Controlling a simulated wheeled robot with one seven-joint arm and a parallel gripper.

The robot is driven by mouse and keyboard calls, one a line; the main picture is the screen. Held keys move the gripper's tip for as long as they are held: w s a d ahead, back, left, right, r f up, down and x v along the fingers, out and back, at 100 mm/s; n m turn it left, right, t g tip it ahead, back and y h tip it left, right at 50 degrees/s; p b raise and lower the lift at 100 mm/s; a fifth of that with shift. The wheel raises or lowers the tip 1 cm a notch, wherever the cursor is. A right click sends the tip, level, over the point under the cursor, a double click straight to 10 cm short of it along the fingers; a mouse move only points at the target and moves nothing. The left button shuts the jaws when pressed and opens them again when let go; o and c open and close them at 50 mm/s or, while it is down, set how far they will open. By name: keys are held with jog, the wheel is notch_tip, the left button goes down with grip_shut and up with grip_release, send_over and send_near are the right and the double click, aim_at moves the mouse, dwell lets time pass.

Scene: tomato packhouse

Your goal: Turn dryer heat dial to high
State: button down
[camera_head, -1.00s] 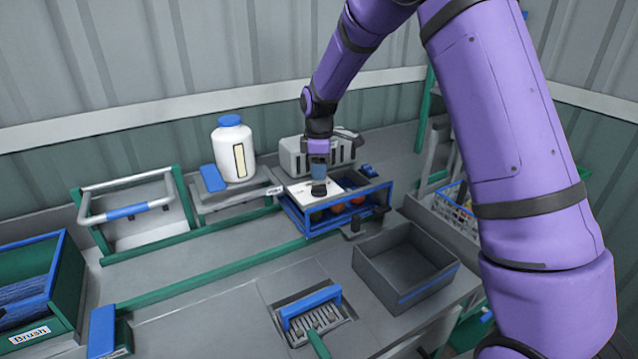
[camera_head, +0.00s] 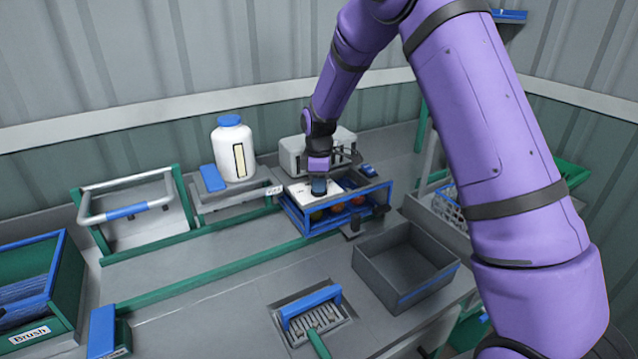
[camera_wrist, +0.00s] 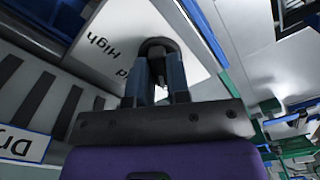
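The dryer (camera_head: 291,152) is a light grey box with dark vent slots at the back of the bench; its slotted side also shows in the wrist view (camera_wrist: 55,80). A white dial plate (camera_head: 299,190) lies in front of it. The black round heat dial (camera_wrist: 157,45) sits on this plate, with "High" (camera_wrist: 103,47) printed beside it. My gripper (camera_head: 319,190) points down over the dial and hides it in the head view. In the wrist view my gripper's two fingers (camera_wrist: 157,72) stand apart, one each side of the dial; contact is unclear.
A blue-framed rack (camera_head: 322,229) with round fruit surrounds the plate's front. A white bottle with a blue cap (camera_head: 233,150) stands to the left. An empty grey bin (camera_head: 400,285) is in front right.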

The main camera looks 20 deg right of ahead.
jog(key=shift+m, duration=0.3)
jog(key=m, duration=2.3)
jog(key=shift+m, duration=0.3)
dwell(0.4)
jog(key=c, duration=1.1)
grip_release()
